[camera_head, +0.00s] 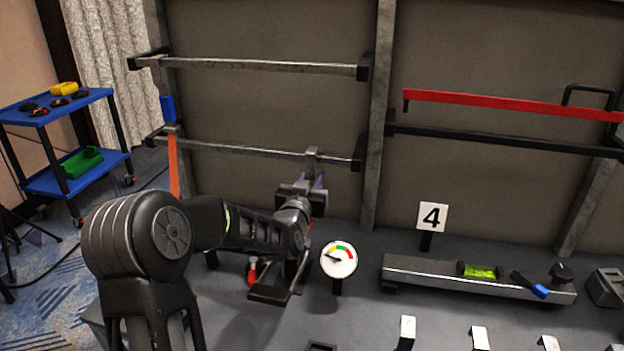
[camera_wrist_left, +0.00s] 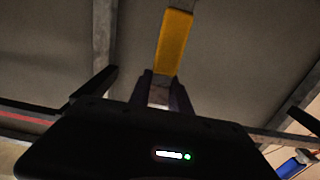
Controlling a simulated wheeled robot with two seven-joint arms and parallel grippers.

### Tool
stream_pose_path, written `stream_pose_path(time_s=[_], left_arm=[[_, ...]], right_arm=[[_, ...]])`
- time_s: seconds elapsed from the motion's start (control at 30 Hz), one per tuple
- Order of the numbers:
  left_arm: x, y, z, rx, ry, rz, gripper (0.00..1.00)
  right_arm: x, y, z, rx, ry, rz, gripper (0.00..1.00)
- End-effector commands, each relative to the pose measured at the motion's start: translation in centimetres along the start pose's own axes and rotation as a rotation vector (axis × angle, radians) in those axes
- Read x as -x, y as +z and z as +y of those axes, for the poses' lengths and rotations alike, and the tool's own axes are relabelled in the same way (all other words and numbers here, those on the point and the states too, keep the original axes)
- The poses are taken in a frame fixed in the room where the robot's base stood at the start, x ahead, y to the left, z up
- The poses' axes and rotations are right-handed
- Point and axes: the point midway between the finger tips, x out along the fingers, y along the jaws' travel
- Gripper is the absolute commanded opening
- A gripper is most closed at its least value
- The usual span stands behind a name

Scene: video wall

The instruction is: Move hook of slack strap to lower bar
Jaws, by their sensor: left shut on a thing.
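My left gripper (camera_head: 318,182) is shut on the grey metal hook (camera_head: 312,155) of a strap, just below the lower bar (camera_head: 240,150). The hook's top overlaps the bar; I cannot tell whether it bears on it. In the left wrist view the fingers (camera_wrist_left: 160,92) close on the grey hook, and a yellow-orange strap (camera_wrist_left: 173,42) runs from it. The upper bar (camera_head: 260,65) above is bare. Another orange strap (camera_head: 173,165) hangs at the left end of the lower bar. My right gripper is not in view.
A round gauge (camera_head: 338,260) stands right of my left arm. A red bar (camera_head: 510,104) and a black bar (camera_head: 490,137) are in the right bay. A blue cart (camera_head: 60,110) stands far left.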

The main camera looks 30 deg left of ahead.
Motion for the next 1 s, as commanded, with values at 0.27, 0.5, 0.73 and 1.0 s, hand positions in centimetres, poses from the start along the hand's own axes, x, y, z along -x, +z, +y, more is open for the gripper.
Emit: stream_pose_path(time_s=[0.27,0.5,0.73,1.0], left_arm=[[-0.01,-0.09,0.00,0.000,0.000,0.002,0.00],[0.00,-0.05,0.00,0.000,0.000,0.001,0.41],[0.01,-0.01,0.00,0.000,0.000,0.000,0.49],[0.82,0.06,-0.01,0.000,0.000,0.000,0.49]], right_arm=[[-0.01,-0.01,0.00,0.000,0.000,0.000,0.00],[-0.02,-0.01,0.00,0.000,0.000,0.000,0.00],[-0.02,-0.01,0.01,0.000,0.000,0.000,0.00],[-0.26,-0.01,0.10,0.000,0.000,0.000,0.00]])
